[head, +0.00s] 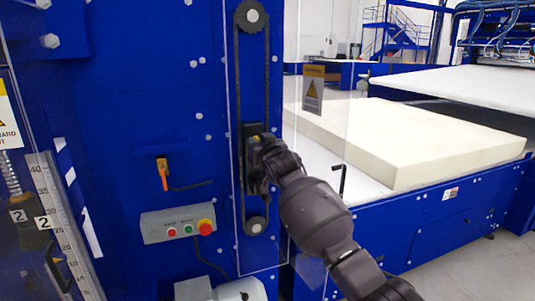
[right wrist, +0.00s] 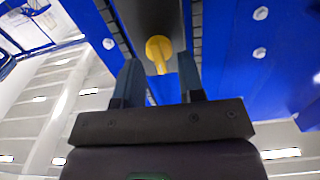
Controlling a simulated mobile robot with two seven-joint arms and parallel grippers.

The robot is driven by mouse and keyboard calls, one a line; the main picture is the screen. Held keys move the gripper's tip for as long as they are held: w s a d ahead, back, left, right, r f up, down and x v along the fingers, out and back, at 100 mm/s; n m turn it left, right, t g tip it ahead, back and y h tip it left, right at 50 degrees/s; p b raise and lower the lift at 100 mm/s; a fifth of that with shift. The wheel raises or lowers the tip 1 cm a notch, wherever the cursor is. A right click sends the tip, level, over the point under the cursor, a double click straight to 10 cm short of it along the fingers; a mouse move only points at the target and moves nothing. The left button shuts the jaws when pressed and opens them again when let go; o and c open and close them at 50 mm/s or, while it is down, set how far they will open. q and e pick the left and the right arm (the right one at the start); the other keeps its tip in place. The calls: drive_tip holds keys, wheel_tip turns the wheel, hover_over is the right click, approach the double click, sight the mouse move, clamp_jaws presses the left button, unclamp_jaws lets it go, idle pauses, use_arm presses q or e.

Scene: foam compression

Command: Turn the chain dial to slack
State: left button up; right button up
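A chain loop (head: 238,100) runs upright on the blue machine between an upper sprocket (head: 252,16) and a lower sprocket (head: 256,225). My right gripper (head: 262,150) is at the middle of the loop, in front of a dark block, and largely hides what is there. In the right wrist view, a round yellow knob (right wrist: 158,47) with a narrow yellow part below it shows between and beyond the fingers of my right gripper (right wrist: 159,64). The fingers are apart; whether they touch the knob I cannot tell. No dial marking is readable. My left gripper is not in view.
A clear panel with a warning sign (head: 313,90) stands right of the chain. An orange lever (head: 163,174) and a button box (head: 178,224) are on the machine's left. A numbered scale (head: 55,215) is at far left. A foam slab (head: 420,140) lies on the conveyor.

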drive_tip(key=b+v, duration=0.1)
drive_tip(key=v, duration=0.9)
drive_tip(key=shift+b, duration=0.35)
